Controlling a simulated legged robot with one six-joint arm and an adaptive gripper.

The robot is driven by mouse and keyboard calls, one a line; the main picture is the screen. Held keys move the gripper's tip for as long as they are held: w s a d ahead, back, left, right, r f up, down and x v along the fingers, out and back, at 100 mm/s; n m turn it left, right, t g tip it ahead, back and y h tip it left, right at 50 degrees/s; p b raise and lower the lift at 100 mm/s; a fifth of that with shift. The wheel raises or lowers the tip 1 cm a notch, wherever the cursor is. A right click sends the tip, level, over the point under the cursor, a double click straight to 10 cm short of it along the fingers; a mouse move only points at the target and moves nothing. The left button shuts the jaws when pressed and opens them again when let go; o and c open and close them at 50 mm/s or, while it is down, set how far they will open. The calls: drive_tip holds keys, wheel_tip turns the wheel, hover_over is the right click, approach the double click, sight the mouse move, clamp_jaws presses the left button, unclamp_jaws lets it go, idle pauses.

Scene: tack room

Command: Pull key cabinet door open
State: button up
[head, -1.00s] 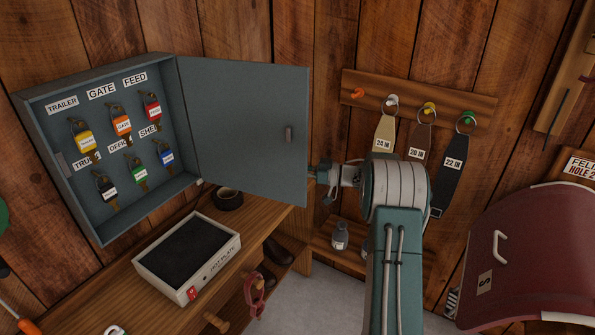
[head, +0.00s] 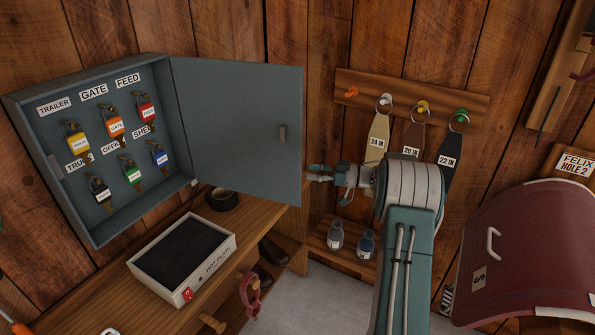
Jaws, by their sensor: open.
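The grey-blue key cabinet (head: 88,235) hangs on the wall at the left. Several tagged keys, such as the yellow one (head: 77,143), hang inside under printed labels. My gripper (head: 308,174) is just right of the door's free edge, near its lower part. Its fingers are open and empty. I cannot tell whether a fingertip touches the door edge. The door's outer face and handle are hidden.
Below the cabinet is a wooden bench (head: 85,290) with a hot plate (head: 183,255) and a black roll (head: 222,198). Straps hang from a peg board (head: 415,90) behind my arm. Bottles (head: 335,235) stand on a low shelf.

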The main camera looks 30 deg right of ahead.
drive_tip(key=v, duration=0.5)
drive_tip(key=shift+s+d, duration=0.2)
drive_tip(key=shift+d, duration=0.15)
